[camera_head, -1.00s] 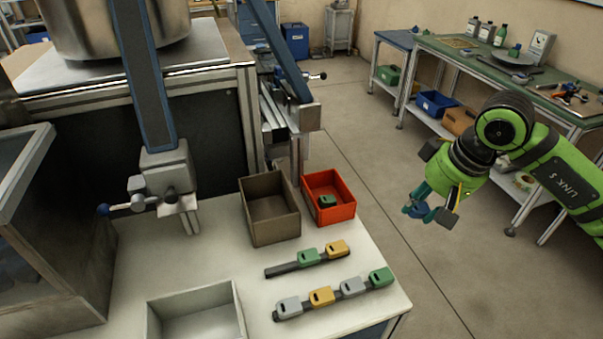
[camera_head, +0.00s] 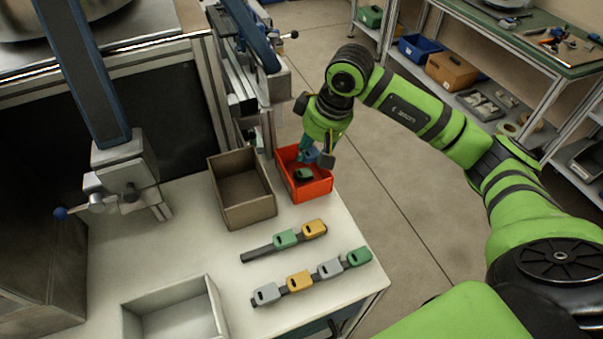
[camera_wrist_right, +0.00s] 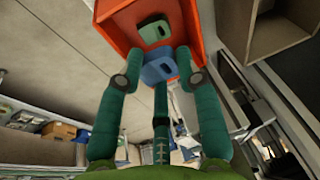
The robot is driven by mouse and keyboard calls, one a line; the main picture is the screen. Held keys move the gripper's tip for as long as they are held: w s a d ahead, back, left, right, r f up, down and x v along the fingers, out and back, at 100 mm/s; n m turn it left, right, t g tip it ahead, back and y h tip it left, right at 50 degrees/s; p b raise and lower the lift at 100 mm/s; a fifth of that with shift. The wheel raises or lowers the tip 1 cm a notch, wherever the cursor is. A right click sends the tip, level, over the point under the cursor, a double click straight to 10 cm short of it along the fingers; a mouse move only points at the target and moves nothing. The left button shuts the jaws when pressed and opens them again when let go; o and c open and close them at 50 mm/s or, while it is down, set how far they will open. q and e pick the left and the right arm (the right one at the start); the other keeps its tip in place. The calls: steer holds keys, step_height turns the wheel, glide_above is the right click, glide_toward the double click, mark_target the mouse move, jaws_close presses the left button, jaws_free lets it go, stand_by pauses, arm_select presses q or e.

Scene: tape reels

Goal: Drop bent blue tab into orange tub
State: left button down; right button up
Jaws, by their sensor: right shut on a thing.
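My right gripper (camera_head: 312,158) is above the orange tub (camera_head: 316,189) at the table's far right corner. It is shut on the blue tab (camera_head: 311,154), which also shows between the fingertips in the right wrist view (camera_wrist_right: 158,70). Whether the tab is bent is hard to tell. The orange tub fills the top of the wrist view (camera_wrist_right: 118,25), behind the tab. A green tab (camera_head: 303,175) lies inside the tub; it also shows in the wrist view (camera_wrist_right: 155,29). My left gripper is not in view.
A brown bin (camera_head: 262,207) stands just left of the tub. Two rails with green, yellow and grey tabs (camera_head: 330,269) lie on the white table in front. A pale tray (camera_head: 205,289) is at the near left. Open floor lies right of the table.

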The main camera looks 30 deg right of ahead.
steer(key=shift+x, duration=1)
steer(key=shift+s+d, duration=0.1)
steer(key=shift+d, duration=0.05)
steer(key=o, duration=0.8)
steer(key=v, duration=1.2)
steer(key=shift+s, duration=0.1)
steer(key=shift+f, duration=0.1)
